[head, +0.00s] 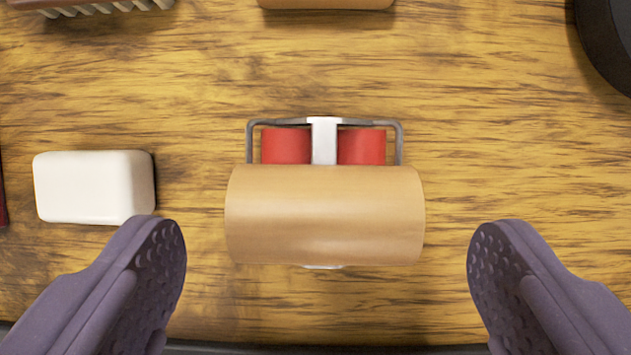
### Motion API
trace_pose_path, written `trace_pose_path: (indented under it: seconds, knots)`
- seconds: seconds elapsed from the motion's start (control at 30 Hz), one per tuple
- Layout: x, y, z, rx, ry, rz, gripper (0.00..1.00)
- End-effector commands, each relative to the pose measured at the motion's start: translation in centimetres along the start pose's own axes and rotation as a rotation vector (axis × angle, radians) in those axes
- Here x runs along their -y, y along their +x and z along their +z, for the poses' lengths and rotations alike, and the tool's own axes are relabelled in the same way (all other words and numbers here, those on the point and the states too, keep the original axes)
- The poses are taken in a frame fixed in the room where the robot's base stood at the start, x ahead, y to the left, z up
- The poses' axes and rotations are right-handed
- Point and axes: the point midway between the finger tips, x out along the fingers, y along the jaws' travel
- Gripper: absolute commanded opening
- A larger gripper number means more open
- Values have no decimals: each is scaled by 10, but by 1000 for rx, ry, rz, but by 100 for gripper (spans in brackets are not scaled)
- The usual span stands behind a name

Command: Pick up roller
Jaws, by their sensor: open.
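The roller (325,214) lies on the wooden table in the middle of the head view. It has a tan wooden cylinder in front, with two red parts, a white strip and a grey metal frame behind it. My gripper (326,245) is open and empty. One purple finger is to the left of the roller and the other to its right, with a gap on each side. Neither finger appears to touch it.
A white block (94,187) lies left of the roller, close to the left finger. A brush-like object (90,6), a tan object (325,3) and a dark round object (610,40) are cut off at the top. Bare wood (510,150) lies to the right.

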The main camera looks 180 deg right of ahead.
Motion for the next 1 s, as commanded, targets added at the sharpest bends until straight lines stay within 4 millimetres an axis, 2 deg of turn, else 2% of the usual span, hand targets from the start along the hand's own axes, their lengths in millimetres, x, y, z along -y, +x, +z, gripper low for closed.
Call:
trace_pose_path:
  seconds: [0.3,0.57,0.83,1.0]
  knots:
    - [0,48,5,0,0,0,94]
    - [0,50,3,-1,0,1,94]
    - [0,50,4,-1,0,1,32]
    - [0,50,3,-2,0,1,30]
